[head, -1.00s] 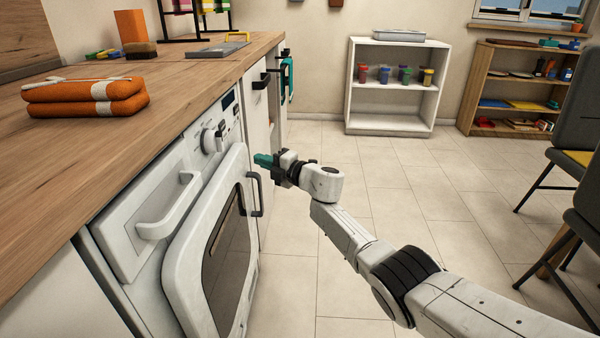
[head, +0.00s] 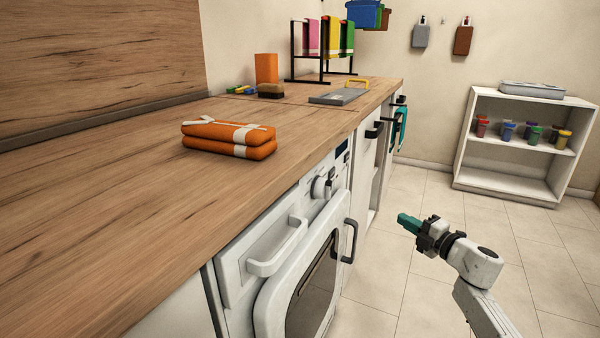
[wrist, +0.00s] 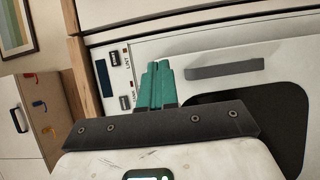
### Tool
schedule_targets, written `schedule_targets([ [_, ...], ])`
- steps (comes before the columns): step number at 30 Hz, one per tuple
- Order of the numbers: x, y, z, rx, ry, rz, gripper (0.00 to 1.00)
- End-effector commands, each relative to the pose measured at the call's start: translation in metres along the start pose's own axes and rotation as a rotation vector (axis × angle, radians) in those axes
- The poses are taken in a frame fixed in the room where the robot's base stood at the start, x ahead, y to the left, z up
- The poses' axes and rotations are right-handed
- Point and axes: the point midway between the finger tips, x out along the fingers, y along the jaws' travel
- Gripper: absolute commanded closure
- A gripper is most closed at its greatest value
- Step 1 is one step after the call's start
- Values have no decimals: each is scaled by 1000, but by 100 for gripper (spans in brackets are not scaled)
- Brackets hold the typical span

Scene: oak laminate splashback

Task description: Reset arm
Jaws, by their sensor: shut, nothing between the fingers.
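My gripper (head: 408,223) is in the right part of the head view, with its teal fingers pointing left. In the wrist view its teal fingers (wrist: 157,84) are together with nothing between them. It is held in the air over the tiled floor, to the right of the counter fronts and apart from them. My arm extends from the gripper to the lower right.
A white washing machine (head: 240,283) with its own handle stands under the wooden counter (head: 150,225). An orange folded towel bundle (head: 228,139) lies on the counter. A white shelf (head: 520,187) with coloured cups stands at the back right. The floor between is clear.

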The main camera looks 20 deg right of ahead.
Motion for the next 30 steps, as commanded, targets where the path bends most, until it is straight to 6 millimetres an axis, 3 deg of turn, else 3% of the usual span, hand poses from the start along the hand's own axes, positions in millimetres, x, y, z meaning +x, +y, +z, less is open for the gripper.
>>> schedule_targets([
  [5, 7, -4, -9, 42, -48, 24, 100],
  [9, 14, -15, -26, 177, -191, 77, 100],
  [14, -1, -42, -48, 412, -406, 105, 100],
  [17, -22, -68, -64, 570, -536, 89, 100],
  [23, -85, -130, -108, 886, -781, -15, 100],
  [30, -190, -197, -187, 1215, -1042, -263, 100],
])
